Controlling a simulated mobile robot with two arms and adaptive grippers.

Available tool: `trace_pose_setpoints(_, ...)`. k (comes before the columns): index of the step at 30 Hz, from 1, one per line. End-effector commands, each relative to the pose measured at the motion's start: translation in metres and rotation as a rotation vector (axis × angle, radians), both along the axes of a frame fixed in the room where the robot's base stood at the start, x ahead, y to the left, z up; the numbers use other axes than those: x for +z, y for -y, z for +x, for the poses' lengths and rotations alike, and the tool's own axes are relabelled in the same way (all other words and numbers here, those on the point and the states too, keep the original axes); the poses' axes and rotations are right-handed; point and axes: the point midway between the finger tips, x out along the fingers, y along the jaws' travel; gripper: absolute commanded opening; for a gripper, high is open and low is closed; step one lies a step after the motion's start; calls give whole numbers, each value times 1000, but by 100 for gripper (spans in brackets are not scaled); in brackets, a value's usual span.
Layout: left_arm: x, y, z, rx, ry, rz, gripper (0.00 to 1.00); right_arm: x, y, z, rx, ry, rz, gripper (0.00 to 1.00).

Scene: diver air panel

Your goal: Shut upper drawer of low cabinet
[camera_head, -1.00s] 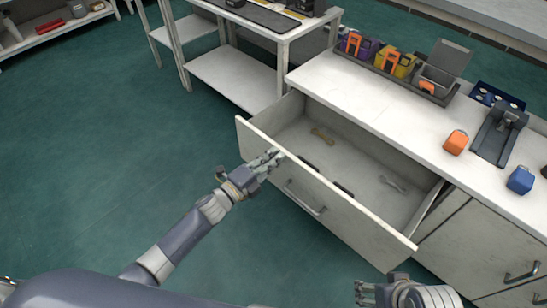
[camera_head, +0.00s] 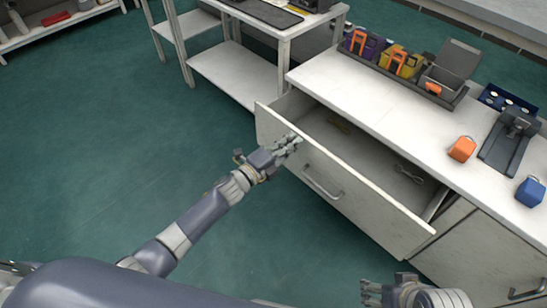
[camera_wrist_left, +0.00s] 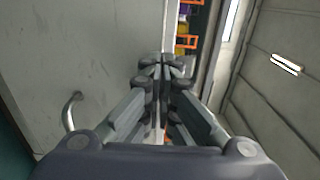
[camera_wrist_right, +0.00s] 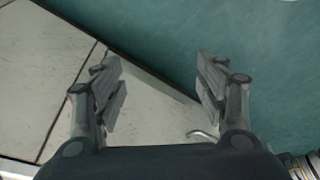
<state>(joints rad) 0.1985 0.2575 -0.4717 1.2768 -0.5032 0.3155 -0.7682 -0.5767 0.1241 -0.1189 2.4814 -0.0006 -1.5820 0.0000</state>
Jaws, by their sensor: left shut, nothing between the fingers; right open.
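The upper drawer (camera_head: 345,188) of the low cabinet (camera_head: 385,105) is partly open in the head view, its front standing out from the cabinet. It has a bar handle (camera_head: 322,187), also seen in the left wrist view (camera_wrist_left: 72,110). My left gripper (camera_head: 292,144) is shut and empty, with its fingertips at the top edge of the drawer front; contact is hard to tell. It also shows in the left wrist view (camera_wrist_left: 162,62). My right gripper (camera_head: 368,293) is open and empty, low in front of the cabinet's right part; it also shows in the right wrist view (camera_wrist_right: 155,80).
The cabinet top holds a bin tray (camera_head: 435,85), an orange block (camera_head: 462,149), a blue block (camera_head: 530,191) and a dark stand (camera_head: 508,143). A shelf table (camera_head: 235,77) stands left. The green floor is clear.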

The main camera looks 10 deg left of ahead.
Motion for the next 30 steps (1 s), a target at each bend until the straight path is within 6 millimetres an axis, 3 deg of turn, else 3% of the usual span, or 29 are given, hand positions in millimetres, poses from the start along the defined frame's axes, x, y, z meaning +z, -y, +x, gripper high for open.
trace_pose_setpoints(4, -2, 11, 15, -2, 2, -1, 0, -13, -1, -3, 1, -9, 1, 66)
trace_pose_setpoints(9, -2, 21, 31, 0, 2, -1, 0, 3, -18, 53, 18, 232, 56, 66)
trace_pose_setpoints(14, -2, 32, 46, -2, 2, 0, 0, 24, -32, 94, 34, 437, 98, 66)
trace_pose_setpoints(21, -2, 46, 67, -2, 2, 0, 0, 74, -52, 145, 58, 765, 171, 66)
trace_pose_setpoints(30, -2, 61, 90, -1, 1, -1, 0, 147, -70, 175, 79, 1147, 261, 66)
